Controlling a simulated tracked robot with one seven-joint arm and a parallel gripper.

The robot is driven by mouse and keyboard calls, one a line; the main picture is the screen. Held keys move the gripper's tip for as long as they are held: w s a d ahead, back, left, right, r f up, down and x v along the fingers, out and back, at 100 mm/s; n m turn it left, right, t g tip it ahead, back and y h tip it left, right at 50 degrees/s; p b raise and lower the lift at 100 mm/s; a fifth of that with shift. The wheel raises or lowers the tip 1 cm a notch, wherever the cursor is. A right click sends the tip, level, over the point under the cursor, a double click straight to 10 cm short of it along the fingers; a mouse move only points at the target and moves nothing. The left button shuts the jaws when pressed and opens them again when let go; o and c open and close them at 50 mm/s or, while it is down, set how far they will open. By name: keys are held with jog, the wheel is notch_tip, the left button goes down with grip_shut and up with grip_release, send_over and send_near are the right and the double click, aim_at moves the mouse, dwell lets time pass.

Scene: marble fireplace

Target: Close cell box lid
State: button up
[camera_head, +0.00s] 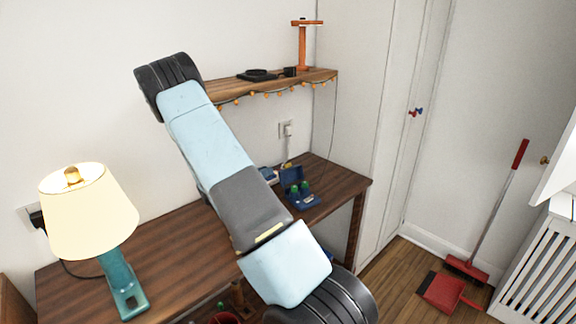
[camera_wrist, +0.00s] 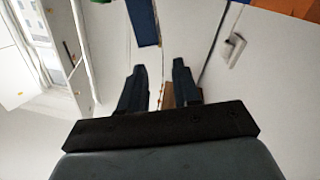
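The cell box (camera_head: 304,201) is a small blue case on the right end of the wooden desk, beside the wall. Its lid (camera_head: 291,175) stands up, open, and green-topped cells (camera_head: 301,187) show inside. My gripper (camera_wrist: 160,72) shows in the wrist view with its two dark fingers apart and nothing between them. A blue piece (camera_wrist: 143,22) hangs in the top of that view beyond the fingers; I cannot tell whether it is part of the box. In the head view my arm crosses the desk and my gripper is not visible.
A lamp (camera_head: 86,215) stands on the desk's (camera_head: 175,246) left. A shelf (camera_head: 284,84) with string lights and an orange stand (camera_head: 303,45) is above. A white outlet (camera_head: 287,130) is behind the box. A broom (camera_head: 498,208) and red dustpan (camera_head: 441,291) are on the right floor.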

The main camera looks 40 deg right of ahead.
aim_at(288, 164)
jog(key=d, duration=1.1)
jog(key=shift+s+d, duration=0.1)
jog(key=shift+s, duration=0.1)
grip_shut()
dwell(1.0)
